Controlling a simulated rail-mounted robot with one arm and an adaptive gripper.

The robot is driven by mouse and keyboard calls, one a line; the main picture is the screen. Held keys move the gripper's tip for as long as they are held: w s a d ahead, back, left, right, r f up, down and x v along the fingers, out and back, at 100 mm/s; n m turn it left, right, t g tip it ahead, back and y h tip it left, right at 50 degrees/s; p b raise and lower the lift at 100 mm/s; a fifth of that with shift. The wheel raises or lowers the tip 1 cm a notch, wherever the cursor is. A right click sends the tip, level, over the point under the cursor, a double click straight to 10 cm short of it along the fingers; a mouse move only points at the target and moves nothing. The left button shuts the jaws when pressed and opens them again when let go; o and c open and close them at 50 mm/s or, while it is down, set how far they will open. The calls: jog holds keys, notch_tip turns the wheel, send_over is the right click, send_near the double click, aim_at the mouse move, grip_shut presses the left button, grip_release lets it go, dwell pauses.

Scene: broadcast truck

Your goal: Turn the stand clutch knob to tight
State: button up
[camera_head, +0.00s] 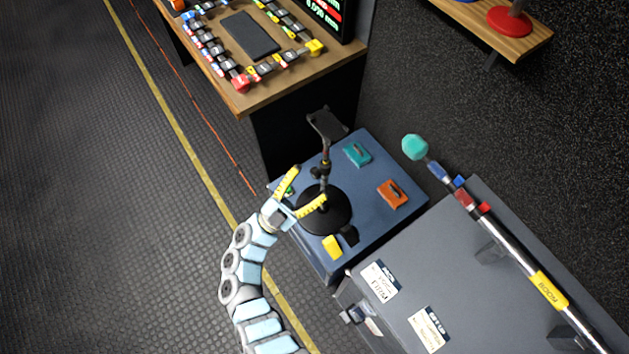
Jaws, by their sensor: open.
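A black stand with a round base (335,217) stands on a blue case (383,225). A thin pole rises from the base to a dark flat holder (327,124) at its top. A small dark clutch knob (318,171) sits partway up the pole. I cannot read its marking or its turn. My gripper (310,183) has yellow fingers spread wide, just left of the pole and pointing at the knob. It is open, with nothing held. One finger is left of the pole and the other passes low in front of the base. I cannot tell whether either touches the stand.
A wooden desk (300,78) stands behind. A grey case (430,270) with a boom pole (515,262) is at the right. Floor at left is clear.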

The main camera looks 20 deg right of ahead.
jog(key=w+a+f+n+g+y+b, duration=0.1)
jog(key=w+a+f+y+b, duration=0.2)
jog(key=f, duration=0.5)
jog(key=w+f+n+g+b, duration=0.1)
jog(key=w+f+n+b, duration=0.15)
jog(key=f+b, duration=0.35)
jog(key=n+y+b, duration=0.3)
jog(key=n+b, duration=0.2)
jog(key=b, duration=0.3)
send_near(313, 175)
jog(key=p+x, duration=0.1)
jog(key=x, duration=1)
jog(key=shift+w, duration=0.1)
jog(key=shift+a, duration=0.1)
jog(key=c, duration=1.2)
